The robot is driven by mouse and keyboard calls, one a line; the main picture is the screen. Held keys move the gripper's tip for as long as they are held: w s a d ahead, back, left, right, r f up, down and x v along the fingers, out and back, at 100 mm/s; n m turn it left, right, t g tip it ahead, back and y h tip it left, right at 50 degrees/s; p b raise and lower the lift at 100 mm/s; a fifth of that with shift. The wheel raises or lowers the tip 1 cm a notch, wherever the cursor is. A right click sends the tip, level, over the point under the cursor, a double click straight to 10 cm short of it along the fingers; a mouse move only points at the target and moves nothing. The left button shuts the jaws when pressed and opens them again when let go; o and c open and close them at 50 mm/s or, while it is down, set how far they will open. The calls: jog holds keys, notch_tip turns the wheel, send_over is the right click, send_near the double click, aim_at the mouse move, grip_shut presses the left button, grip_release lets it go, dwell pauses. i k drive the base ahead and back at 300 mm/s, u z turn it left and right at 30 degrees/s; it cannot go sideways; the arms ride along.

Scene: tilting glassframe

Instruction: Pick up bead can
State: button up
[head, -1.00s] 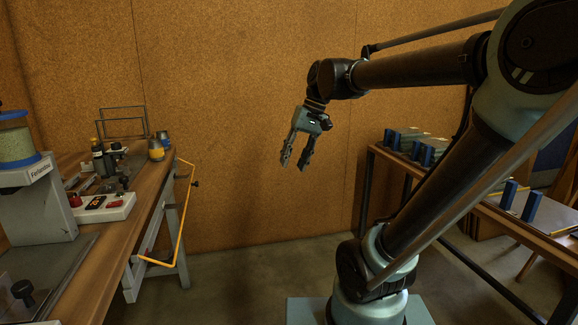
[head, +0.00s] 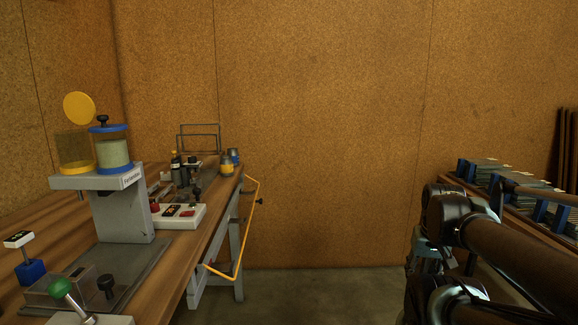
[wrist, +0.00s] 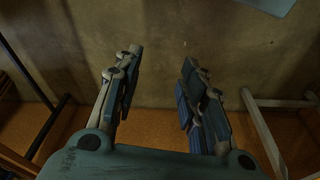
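I cannot tell whether either is the bead can. A clear container of pale green beads with a blue lid and base (head: 115,152) sits on the grey machine.
The left workbench (head: 172,262) holds the grey machine (head: 122,215), a white control box (head: 180,216), bottles and a wire rack. A yellow rail (head: 247,235) sticks out from its right side. A right table carries grey stacks with blue holders (head: 487,170). Floor between is clear.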

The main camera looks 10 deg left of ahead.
aim_at(226, 164)
jog(key=u, duration=0.15)
jog(key=i, duration=3.15)
jog(key=u, duration=3.85)
